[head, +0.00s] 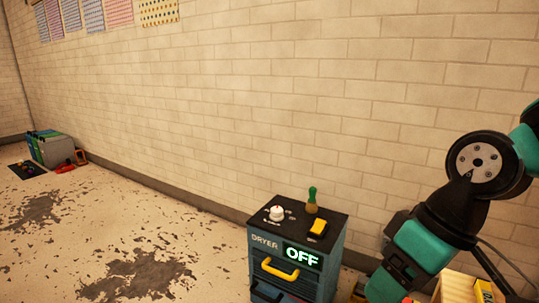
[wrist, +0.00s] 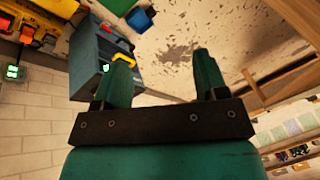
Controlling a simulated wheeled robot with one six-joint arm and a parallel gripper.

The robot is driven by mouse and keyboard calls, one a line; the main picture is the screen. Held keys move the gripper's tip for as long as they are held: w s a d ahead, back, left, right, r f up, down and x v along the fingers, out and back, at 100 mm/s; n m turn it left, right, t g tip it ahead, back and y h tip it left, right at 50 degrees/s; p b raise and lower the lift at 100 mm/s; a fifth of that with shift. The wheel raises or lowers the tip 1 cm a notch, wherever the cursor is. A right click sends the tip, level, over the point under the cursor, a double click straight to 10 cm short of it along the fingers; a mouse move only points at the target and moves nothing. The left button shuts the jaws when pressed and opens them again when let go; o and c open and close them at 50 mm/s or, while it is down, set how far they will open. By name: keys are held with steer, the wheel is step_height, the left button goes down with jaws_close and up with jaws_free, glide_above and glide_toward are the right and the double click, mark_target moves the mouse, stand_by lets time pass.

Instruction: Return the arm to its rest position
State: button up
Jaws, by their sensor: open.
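My arm (head: 430,235) is teal and black and stands bent at the right of the head view. Its end is not clear there. In the wrist view my gripper (wrist: 161,75) shows two teal fingers on a dark crossbar. The fingers are wide apart with nothing between them. They appear clear of every surface.
Yellow items (head: 484,292) lie low right. The worn floor (head: 120,240) at left is mostly clear.

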steer(key=s+a+r, duration=0.2)
steer(key=s, duration=0.4)
step_height(320, 180, up, 38)
steer(key=p, duration=3.8)
steer(key=shift+s+g, duration=0.3)
steer(key=shift+d, duration=0.15)
